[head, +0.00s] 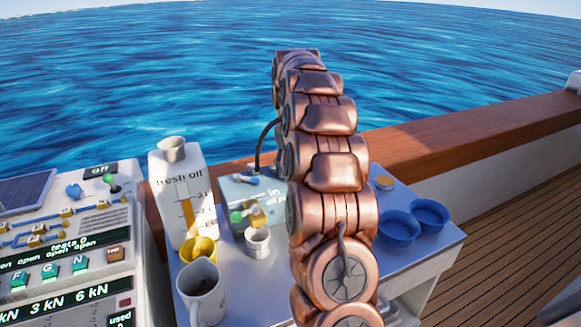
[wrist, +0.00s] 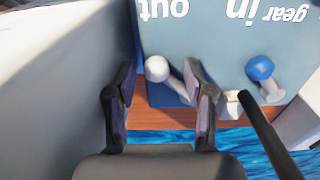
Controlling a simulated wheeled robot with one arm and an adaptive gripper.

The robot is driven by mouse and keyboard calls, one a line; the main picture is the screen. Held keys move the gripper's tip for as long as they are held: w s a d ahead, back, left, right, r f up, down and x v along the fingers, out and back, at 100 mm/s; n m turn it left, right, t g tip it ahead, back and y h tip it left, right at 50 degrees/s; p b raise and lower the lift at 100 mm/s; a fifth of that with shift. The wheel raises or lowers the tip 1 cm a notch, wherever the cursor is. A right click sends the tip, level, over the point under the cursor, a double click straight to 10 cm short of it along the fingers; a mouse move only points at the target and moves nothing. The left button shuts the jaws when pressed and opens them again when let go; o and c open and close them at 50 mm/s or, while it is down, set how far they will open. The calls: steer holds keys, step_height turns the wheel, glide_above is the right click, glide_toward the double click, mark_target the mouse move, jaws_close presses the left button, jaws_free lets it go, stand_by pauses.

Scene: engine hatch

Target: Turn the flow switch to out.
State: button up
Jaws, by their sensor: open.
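The flow switch is, as far as I can tell, the white-knobbed lever (wrist: 157,69) on the blue-grey box (wrist: 215,45) in the wrist view. Its knob is on the side of the upside-down word "out", and its stem slants toward the right finger. The word "in" is printed farther right. My gripper (wrist: 160,75) is open, with one finger on each side of the knob. The right finger covers part of the stem; I cannot tell if it touches. In the head view the box (head: 236,189) stands behind my arm, which hides much of it and my gripper.
A blue-knobbed lever (wrist: 260,68) is by the word "gear", with a black hose (wrist: 270,135) close by. The white oil jug (head: 180,195), a mug (head: 203,295), small cups and blue bowls (head: 398,230) crowd the worktop. A wooden rail (head: 420,155) runs behind.

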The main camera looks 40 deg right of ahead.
mark_target(280, 181)
steer(key=shift+s, duration=0.1)
steer(key=shift+s+a+f+m, duration=0.1)
steer(key=shift+s+a+m, duration=0.05)
steer(key=shift+m, duration=0.35)
steer(key=shift+s+a+m, duration=0.1)
steer(key=shift+a+m, duration=0.05)
steer(key=shift+m, duration=0.35)
steer(key=shift+s+a+m+b, duration=0.1)
steer(key=shift+a+m+b, duration=0.4)
steer(key=shift+m, duration=0.6)
steer(key=a+m, duration=0.1)
steer(key=m, duration=0.1)
steer(key=a+m, duration=0.1)
steer(key=m, duration=0.2)
steer(key=shift+a, duration=0.2)
steer(key=r, duration=0.6)
steer(key=shift+w+r, duration=0.2)
steer(key=shift+r, duration=0.15)
steer(key=s+a+r+n+p, duration=0.2)
steer(key=s+a+n, duration=0.1)
steer(key=s+a, duration=0.5)
steer(key=s+a+r+n+g+p, duration=0.1)
steer(key=s+a+r+n+p, duration=0.1)
steer(key=s+a, duration=0.6)
steer(key=shift+s+a+n+p, duration=0.15)
steer(key=shift+a+n+p, duration=0.55)
steer(key=shift+a, duration=0.65)
